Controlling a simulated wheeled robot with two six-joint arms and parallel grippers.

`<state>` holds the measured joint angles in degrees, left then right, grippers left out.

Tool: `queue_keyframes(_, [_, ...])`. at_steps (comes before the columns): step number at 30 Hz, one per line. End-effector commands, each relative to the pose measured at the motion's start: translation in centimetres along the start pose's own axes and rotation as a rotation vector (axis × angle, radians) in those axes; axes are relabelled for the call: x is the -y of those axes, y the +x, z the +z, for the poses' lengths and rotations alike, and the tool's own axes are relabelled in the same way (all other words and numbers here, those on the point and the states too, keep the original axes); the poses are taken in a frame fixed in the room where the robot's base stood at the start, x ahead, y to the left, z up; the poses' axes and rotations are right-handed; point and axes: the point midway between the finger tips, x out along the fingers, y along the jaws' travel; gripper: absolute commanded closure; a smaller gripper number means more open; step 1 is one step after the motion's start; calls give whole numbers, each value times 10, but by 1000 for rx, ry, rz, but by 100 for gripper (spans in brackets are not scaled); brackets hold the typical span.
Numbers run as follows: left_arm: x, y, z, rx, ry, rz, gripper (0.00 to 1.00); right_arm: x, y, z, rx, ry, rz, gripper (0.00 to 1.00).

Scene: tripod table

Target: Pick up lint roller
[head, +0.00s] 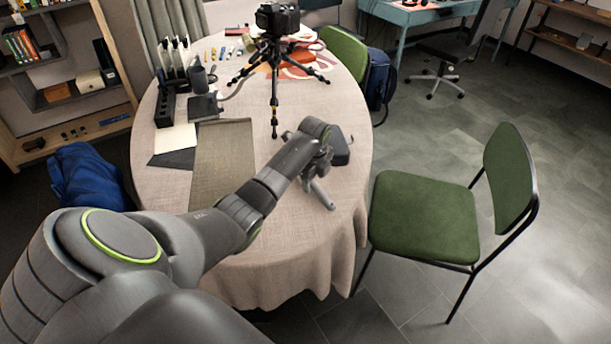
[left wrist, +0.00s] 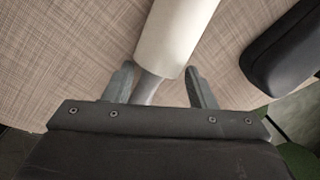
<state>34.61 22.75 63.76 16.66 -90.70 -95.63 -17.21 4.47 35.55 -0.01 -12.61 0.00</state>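The lint roller, with a white cylinder (left wrist: 180,35) and a grey handle (left wrist: 147,88), shows in the left wrist view on the tablecloth. Its handle runs between the fingers of my left gripper (left wrist: 160,70). The left gripper is open. The handle is close to the left finger, with a clear gap to the right finger. The handle's lower end is hidden behind the gripper body. In the head view my left gripper (head: 318,172) is low over the right front of the round table (head: 270,262), and the roller cannot be made out clearly. My right gripper is not in view.
A black rounded object (left wrist: 285,50) lies just right of the roller; it also shows in the head view (head: 341,148). A tripod with a camera (head: 275,75) stands behind. A green chair (head: 425,215) is right of the table. The front tabletop is clear.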

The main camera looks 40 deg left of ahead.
Motion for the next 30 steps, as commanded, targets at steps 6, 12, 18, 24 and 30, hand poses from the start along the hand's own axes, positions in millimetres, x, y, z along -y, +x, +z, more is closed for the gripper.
queue_keyframes(6, [0, 0, 0, 0, 0, 0, 78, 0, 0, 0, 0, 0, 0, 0])
queue_keyframes(12, [0, 0, 0, 0, 0, 0, 87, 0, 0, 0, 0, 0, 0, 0])
queue_keyframes(18, [2, -9, 2, 1, -1, -3, 87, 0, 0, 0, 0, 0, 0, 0])
queue_keyframes(24, [8, -46, 6, 3, 0, -5, 87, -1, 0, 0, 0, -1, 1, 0])
queue_keyframes(30, [13, -82, 9, 2, -1, -4, 88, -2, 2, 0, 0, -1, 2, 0])
